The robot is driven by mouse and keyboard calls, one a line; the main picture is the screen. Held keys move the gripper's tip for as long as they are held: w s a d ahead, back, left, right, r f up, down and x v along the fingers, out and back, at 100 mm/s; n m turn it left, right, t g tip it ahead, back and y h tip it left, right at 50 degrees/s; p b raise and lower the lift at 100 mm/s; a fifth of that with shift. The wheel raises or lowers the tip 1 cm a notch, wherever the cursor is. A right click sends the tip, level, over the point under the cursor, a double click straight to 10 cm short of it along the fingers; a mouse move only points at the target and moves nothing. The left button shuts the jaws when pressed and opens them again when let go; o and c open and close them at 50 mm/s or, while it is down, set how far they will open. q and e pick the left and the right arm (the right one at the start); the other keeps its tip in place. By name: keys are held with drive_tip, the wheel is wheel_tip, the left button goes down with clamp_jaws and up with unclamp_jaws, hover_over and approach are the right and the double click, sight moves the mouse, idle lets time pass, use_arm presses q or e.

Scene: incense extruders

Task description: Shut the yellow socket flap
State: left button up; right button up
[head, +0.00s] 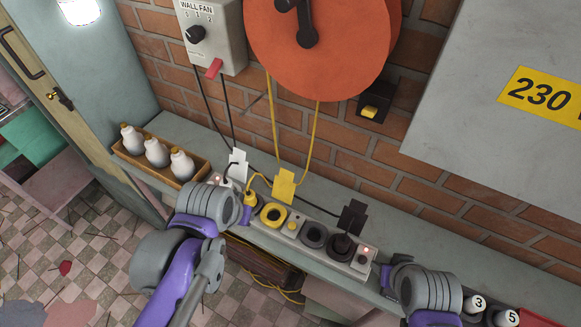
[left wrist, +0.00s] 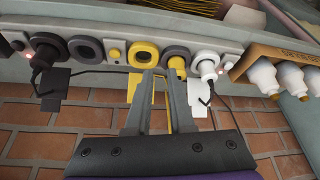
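The grey socket strip (head: 297,238) lies along the ledge. It has a yellow-ringed round socket (head: 273,215), which also shows in the left wrist view (left wrist: 143,52). An upright yellow flap-like piece (head: 284,186) stands behind the strip; in the left wrist view (left wrist: 134,88) a finger partly covers it. A yellow plug (head: 250,198) sits in the neighbouring socket. My left gripper (left wrist: 162,76) points at the strip, its fingers apart, a yellow strip showing between them. Contact cannot be told. My right gripper (head: 388,278) is near the strip's right end; its fingers are mostly hidden.
A white plug (left wrist: 207,67) and a black plug (head: 342,244) sit in other sockets, with white (head: 237,166) and black (head: 352,217) pieces behind. A wooden box of bottles (head: 160,160) stands left. Yellow cords hang from the orange reel (head: 320,50). Numbered cylinders (head: 475,303) stand right.

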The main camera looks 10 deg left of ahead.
use_arm(q)
drive_tip(key=shift+m+g, duration=0.3)
drive_tip(key=shift+m, duration=0.3)
drive_tip(key=w+d+r, duration=0.1)
drive_tip(key=w, duration=0.1)
drive_tip(key=w+d+r, duration=0.1)
drive_tip(key=w, duration=0.2)
drive_tip(key=w+d+r, duration=0.1)
drive_tip(key=w+r, duration=0.1)
drive_tip(key=w, duration=0.1)
drive_tip(key=shift+w+d, duration=0.1)
clamp_jaws()
drive_tip(key=w+d+r+m+g, duration=0.1)
drive_tip(key=w+d+r+m, duration=0.1)
drive_tip(key=w+d, duration=0.5)
hover_over(284, 186)
drive_tip(key=w+d, duration=0.2)
drive_tip(key=w, duration=0.1)
wheel_tip(284, 186, down, 8)
drive_tip(key=shift+s+a+r+h, duration=0.15)
drive_tip(key=shift+s+a+h, duration=0.1)
drive_tip(key=shift+h, duration=0.15)
drive_tip(key=shift+d, duration=0.1)
